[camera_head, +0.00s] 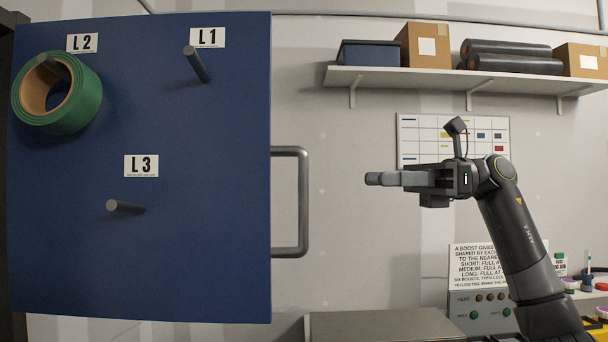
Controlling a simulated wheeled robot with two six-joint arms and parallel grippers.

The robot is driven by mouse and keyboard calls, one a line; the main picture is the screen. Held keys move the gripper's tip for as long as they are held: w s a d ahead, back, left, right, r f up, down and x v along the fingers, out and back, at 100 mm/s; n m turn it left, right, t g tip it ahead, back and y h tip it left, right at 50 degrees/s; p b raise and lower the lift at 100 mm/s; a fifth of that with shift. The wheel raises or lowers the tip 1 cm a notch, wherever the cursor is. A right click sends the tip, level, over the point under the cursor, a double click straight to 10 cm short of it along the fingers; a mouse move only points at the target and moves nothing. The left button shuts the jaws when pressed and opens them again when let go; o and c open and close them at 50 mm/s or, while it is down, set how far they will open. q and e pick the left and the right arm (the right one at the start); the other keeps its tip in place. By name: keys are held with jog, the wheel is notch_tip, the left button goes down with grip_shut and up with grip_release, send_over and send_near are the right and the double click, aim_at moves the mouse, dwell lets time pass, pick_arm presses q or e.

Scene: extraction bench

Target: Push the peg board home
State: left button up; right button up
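The blue peg board (190,250) fills the left of the head view. It carries pegs labelled L1 (207,37), L2 (82,43) and L3 (141,166). A roll of green tape (84,103) hangs on the L2 peg; the L1 peg (196,64) and L3 peg (124,206) are bare. A grey bar handle (303,202) stands out from the board's right edge. My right gripper (374,179) is to the right of the handle, apart from it, pointing left. Its fingers look close together, but the side-on angle hides any gap. My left gripper is not in view.
A wall shelf (465,80) with boxes and dark rolls is at the upper right. A control box (490,310), a sign (477,266) and small items are at the lower right. A grey surface (385,325) lies below. Space between handle and gripper is clear.

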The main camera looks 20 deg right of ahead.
jog(key=a+p, duration=0.1)
jog(key=a, duration=0.3)
jog(key=w+a+p, duration=0.1)
jog(key=a, duration=0.3)
jog(key=a+p, duration=0.1)
jog(key=a, duration=0.4)
jog(key=shift+w+a, duration=0.1)
jog(key=shift+w, duration=0.1)
grip_shut()
